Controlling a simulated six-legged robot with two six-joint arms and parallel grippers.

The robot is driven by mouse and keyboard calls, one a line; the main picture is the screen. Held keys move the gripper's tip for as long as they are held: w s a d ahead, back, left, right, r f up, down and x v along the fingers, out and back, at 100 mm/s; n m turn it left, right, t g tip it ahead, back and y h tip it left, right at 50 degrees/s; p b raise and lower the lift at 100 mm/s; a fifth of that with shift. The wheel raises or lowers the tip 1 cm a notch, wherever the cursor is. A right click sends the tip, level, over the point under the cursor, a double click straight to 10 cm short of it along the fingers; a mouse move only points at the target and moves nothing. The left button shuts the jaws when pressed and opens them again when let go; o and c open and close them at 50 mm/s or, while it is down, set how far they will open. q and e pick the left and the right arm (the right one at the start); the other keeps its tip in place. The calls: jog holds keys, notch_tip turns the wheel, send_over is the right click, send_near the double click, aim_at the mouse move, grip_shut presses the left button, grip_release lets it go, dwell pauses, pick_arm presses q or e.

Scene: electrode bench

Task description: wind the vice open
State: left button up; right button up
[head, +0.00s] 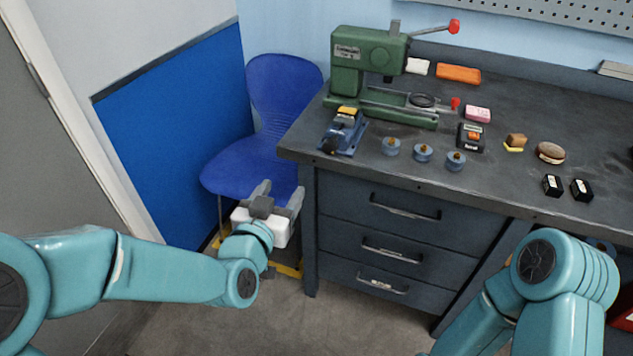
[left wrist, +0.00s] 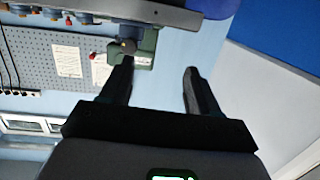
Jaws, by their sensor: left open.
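The small blue vice (head: 348,131) sits on the bench's front left corner, with a yellow piece at its top and a dark round part at its near end. Whether its jaws are apart is too small to tell. My left gripper (head: 280,193) is open and empty, in front of the blue chair, to the left of and lower in the picture than the vice, and apart from it. In the left wrist view its two dark fingers (left wrist: 157,82) stand apart with nothing between them. My right arm shows at the lower right, but its gripper is hidden.
The green press (head: 365,65) with a red-knobbed lever stands behind the vice. Several blue round holders (head: 423,153) are right of the vice. The dark bench (head: 500,185) has drawers below its front edge. The blue chair (head: 285,90) stands left of the bench.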

aim_at(328, 150)
pick_arm(q)
jog(key=s+d+r+m+t+h+b, duration=0.1)
jog(key=s+d+h+b, duration=0.1)
jog(key=d+b, duration=0.2)
jog(key=p+x, duration=0.2)
jog(key=x, duration=1.4)
jog(key=shift+w+d, duration=0.1)
jog(key=shift+w, duration=0.25)
pick_arm(e)
notch_tip(328, 150, down, 4)
jog(key=shift+a+f, duration=0.1)
jog(key=shift+a, duration=0.05)
pick_arm(q)
jog(key=c, duration=1)
